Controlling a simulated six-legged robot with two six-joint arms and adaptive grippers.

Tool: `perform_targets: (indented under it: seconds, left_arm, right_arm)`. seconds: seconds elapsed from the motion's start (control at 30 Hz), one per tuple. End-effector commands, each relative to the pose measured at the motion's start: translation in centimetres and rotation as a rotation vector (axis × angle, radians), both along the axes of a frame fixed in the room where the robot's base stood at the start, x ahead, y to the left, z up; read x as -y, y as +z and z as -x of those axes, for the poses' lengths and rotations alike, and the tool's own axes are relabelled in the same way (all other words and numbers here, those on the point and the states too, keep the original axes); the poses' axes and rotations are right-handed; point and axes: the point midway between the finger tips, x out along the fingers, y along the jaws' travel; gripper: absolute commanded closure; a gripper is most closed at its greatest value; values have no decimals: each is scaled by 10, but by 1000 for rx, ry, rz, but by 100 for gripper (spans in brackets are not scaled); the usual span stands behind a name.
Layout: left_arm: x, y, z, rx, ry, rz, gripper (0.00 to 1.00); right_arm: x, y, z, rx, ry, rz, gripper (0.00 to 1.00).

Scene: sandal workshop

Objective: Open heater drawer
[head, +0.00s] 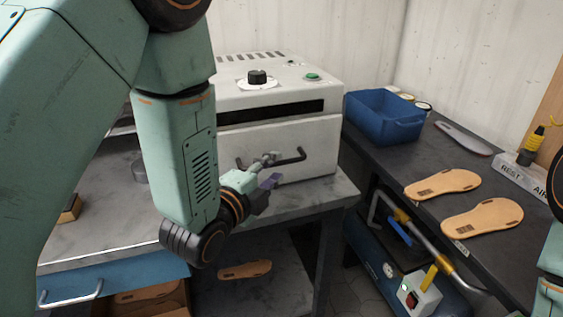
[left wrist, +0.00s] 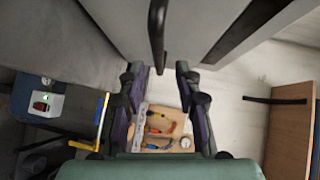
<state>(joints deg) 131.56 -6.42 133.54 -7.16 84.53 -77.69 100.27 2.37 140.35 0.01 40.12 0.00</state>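The heater (head: 315,90) is a white box with a black knob, a green button and a dark slot across its front. Its drawer front (head: 315,165) is flush with the body and looks shut. The dark bar handle (head: 294,158) on the drawer front is partly hidden by my left gripper (head: 271,169). The handle also shows in the left wrist view (left wrist: 157,35), its end between the tips of my left gripper (left wrist: 159,72). The fingers are apart, and I see no contact with the handle. My right gripper is out of view.
The heater stands on a grey table (head: 340,193). At right, a dark bench holds a blue bin (head: 385,122) and sandal soles (head: 482,217). A blue machine (head: 375,260) with a metal tube stands below it. A blue drawer (head: 120,283) is at lower left.

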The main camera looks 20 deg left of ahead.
Motion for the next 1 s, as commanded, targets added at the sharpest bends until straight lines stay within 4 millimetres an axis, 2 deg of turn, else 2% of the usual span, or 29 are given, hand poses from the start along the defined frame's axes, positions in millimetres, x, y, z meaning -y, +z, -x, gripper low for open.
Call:
perform_targets:
  seconds: [0.1,0.3,0.63,1.0]
  left_arm:
    - [3,-3,-17,-1,1,3,66]
    - [7,-5,-35,-1,0,2,66]
    - [7,-6,-38,-2,-2,3,66]
    - [7,-6,-38,-2,-2,2,98]
  right_arm:
    - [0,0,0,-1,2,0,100]
    - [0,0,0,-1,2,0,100]
    - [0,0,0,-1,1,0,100]
    - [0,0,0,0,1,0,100]
